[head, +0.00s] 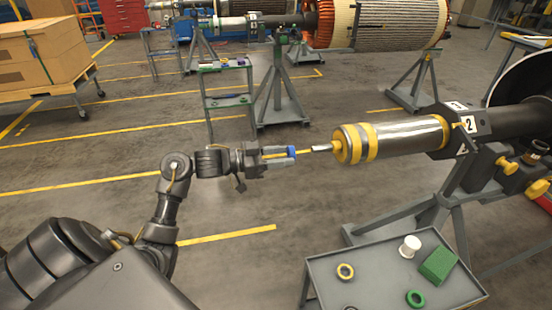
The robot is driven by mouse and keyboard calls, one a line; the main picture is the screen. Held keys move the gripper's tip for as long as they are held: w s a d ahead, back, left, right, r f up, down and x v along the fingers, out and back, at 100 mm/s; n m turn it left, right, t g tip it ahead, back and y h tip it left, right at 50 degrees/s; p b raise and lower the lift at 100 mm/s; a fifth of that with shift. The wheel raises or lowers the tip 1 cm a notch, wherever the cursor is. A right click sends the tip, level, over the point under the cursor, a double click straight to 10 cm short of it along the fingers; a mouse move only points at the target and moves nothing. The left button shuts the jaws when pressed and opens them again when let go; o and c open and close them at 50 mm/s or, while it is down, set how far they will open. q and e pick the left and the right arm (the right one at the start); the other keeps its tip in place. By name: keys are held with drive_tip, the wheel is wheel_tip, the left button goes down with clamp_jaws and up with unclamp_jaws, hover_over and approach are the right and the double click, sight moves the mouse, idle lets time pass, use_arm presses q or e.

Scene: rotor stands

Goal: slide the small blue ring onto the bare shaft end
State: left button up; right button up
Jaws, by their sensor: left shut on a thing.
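My left gripper (277,153) reaches in from the left and is shut on the small blue ring (291,152). The bare shaft end (321,148) is a thin grey stub pointing left from a metal shaft with yellow bands (390,138). The ring is just left of the stub's tip, at about the same height in the picture, with a small gap between them. I cannot tell whether they line up in depth. My right gripper is not in view.
Grey stands (452,205) support the shaft. A stepped cart (228,100) stands behind my gripper. Open floor lies below my forearm.

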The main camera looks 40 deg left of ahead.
sight(294, 153)
use_arm(q)
drive_tip(key=shift+s+a+f+t, duration=0.15)
drive_tip(key=shift+a+t, duration=0.15)
drive_tip(key=shift+a, duration=0.5)
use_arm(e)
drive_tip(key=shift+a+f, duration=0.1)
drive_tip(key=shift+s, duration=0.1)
use_arm(q)
drive_tip(key=shift+b+x, duration=0.8)
drive_tip(key=shift+x, duration=1.2)
drive_tip(key=shift+w+d, duration=0.35)
drive_tip(key=shift+w, duration=0.1)
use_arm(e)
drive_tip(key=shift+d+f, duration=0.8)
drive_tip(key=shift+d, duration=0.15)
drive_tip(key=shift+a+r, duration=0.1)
